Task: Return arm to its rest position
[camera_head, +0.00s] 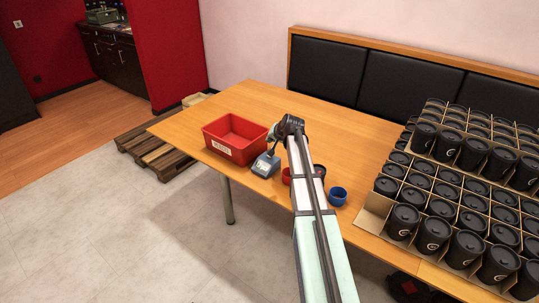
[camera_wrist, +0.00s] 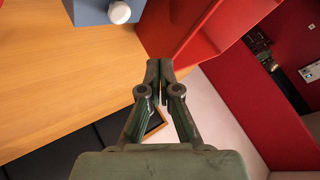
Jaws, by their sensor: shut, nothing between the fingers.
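My arm (camera_head: 313,215) reaches from the bottom of the head view up over the wooden table. Its wrist end is beside the red bin; the fingers cannot be made out there. In the wrist view my gripper (camera_wrist: 160,64) has its fingertips together with nothing between them. A blue-grey device with a small screen (camera_head: 265,165), perhaps the laser marker, stands at the table's front edge, just left of the arm. Part of a blue-grey body with a white knob (camera_wrist: 119,12) shows at the top of the wrist view.
The red bin (camera_head: 233,151) with a white label stands close left of the wrist. A blue cup (camera_head: 337,197) stands right of the arm; red and dark cups are partly hidden by it. Many black lidded cups in cardboard trays (camera_head: 374,212) fill the right side. The table (camera_head: 345,139) is clear behind.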

